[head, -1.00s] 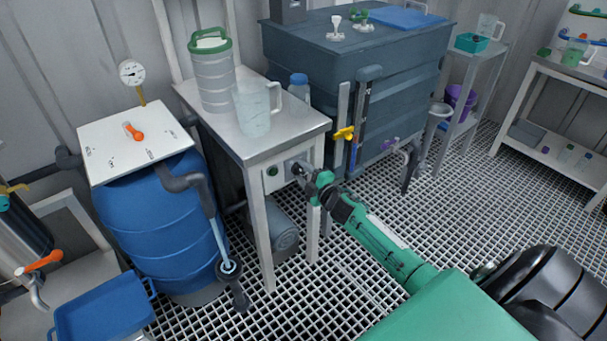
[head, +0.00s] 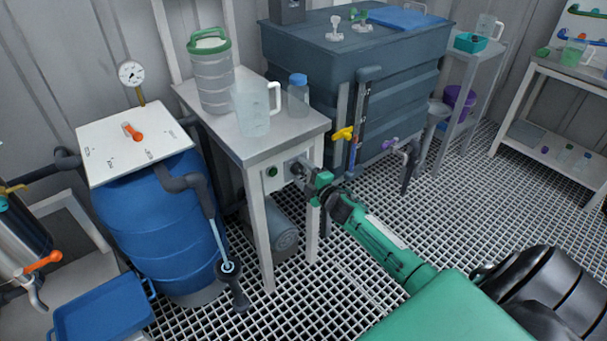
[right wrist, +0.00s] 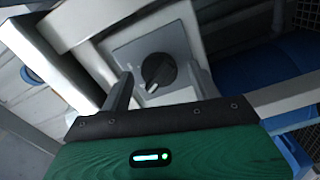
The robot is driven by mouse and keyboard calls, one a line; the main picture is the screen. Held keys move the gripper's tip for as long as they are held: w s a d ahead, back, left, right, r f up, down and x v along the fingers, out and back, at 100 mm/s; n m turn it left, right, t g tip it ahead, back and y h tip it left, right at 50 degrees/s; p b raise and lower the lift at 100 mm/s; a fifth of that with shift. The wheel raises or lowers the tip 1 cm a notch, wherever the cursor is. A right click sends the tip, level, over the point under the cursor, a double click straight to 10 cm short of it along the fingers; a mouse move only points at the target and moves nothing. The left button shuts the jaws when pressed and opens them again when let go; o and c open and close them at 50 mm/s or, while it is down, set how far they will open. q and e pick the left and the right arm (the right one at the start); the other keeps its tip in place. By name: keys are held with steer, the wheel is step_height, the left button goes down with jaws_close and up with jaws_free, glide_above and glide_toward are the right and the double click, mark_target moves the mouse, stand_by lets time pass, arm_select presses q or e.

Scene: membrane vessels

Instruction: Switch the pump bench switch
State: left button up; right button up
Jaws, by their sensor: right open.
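The pump bench (head: 243,143) is a small pale table with a grey top. Its switch (right wrist: 158,71) is a black rotary knob on a grey square plate, seen in the right wrist view. In the head view the plate (head: 291,170) is on the bench's front right and the knob is largely hidden by my gripper. My right gripper (right wrist: 162,85) is open, with one finger on each side of the knob; I cannot tell whether they touch it. It also shows in the head view (head: 303,171). My left gripper is not in view.
A green button (head: 271,171) is left of the switch plate. A green-handled canister (head: 213,80), a clear jug (head: 255,112) and a blue-capped bottle (head: 298,98) stand on the bench. A blue barrel (head: 160,240) is at left, a dark tank (head: 320,70) behind right.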

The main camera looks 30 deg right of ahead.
steer(key=shift+s, duration=0.1)
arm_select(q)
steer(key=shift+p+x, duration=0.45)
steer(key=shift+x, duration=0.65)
arm_select(e)
steer(key=s+d, duration=0.1)
steer(key=s, duration=1.2)
steer(key=shift+s, duration=0.3)
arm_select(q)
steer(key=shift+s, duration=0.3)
